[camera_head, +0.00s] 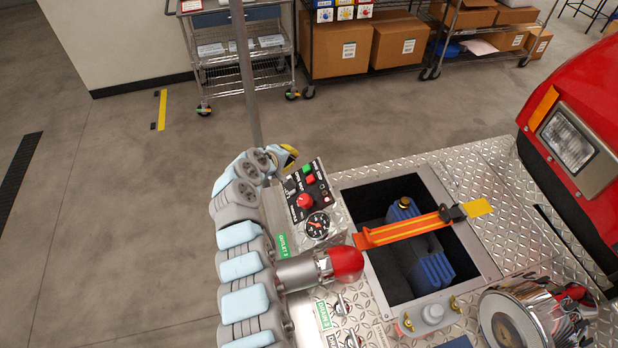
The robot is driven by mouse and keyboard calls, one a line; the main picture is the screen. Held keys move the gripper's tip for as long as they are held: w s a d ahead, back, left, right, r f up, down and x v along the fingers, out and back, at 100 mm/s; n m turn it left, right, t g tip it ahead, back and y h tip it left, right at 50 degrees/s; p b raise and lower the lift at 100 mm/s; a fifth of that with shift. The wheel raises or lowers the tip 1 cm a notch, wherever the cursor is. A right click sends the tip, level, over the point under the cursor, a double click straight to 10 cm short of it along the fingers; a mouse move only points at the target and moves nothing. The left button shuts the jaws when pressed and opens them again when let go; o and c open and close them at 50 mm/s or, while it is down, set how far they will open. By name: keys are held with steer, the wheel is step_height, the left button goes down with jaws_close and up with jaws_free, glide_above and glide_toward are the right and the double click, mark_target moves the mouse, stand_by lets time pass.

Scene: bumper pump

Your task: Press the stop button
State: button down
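A black control panel (313,200) stands on the metal bumper deck, left of the open compartment. It carries a green button (307,168), a small red button (310,179) just below it, a larger round red knob (305,201) and a dial gauge (317,224). The labels are too small to read, so which control is the stop button is not certain. My gripper (287,157), dark with yellow, is at the panel's upper left, close to the green and red buttons and apparently apart from them. Its fingers are too small and turned away to tell open from shut.
An orange strap (408,230) crosses an open compartment holding a blue unit (430,265). A red-capped metal fitting (345,263) is beside my arm. A chrome siren (512,320) is at lower right, and a red vehicle body (590,95) at right. Open floor lies left.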

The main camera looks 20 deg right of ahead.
mark_target(306, 178)
steer(key=shift+f, duration=0.15)
steer(key=shift+s+d+f+b, duration=0.1)
steer(key=shift+d+f+b, duration=0.7)
steer(key=shift+f, duration=0.45)
steer(key=shift+s+d+f+b, duration=0.1)
steer(key=shift+d+f+b, duration=0.6)
steer(key=shift+f+b, duration=0.4)
steer(key=shift+s+d+f+b, duration=0.1)
steer(key=shift+d+f+b, duration=0.65)
steer(key=shift+f, duration=0.6)
steer(key=shift+d+f, duration=0.25)
steer(key=shift+f, duration=0.05)
steer(key=shift+d+f+b, duration=0.25)
steer(key=shift+f+b, duration=0.25)
steer(key=shift+b, duration=0.1)
steer(key=shift+r, duration=0.1)
steer(key=shift+a+r+p, duration=0.5)
steer(key=shift+r+p, duration=0.2)
steer(key=shift+r, duration=0.1)
steer(key=shift+w+a+r+p, duration=0.1)
steer(key=shift+a+r+p, duration=0.35)
steer(key=shift+r, duration=0.25)
steer(key=shift+w+a+r+p, duration=0.1)
steer(key=shift+a+r+p, duration=0.3)
steer(key=shift+r+p, duration=0.25)
steer(key=shift+a+r+p, duration=0.4)
steer(key=shift+r, duration=0.35)
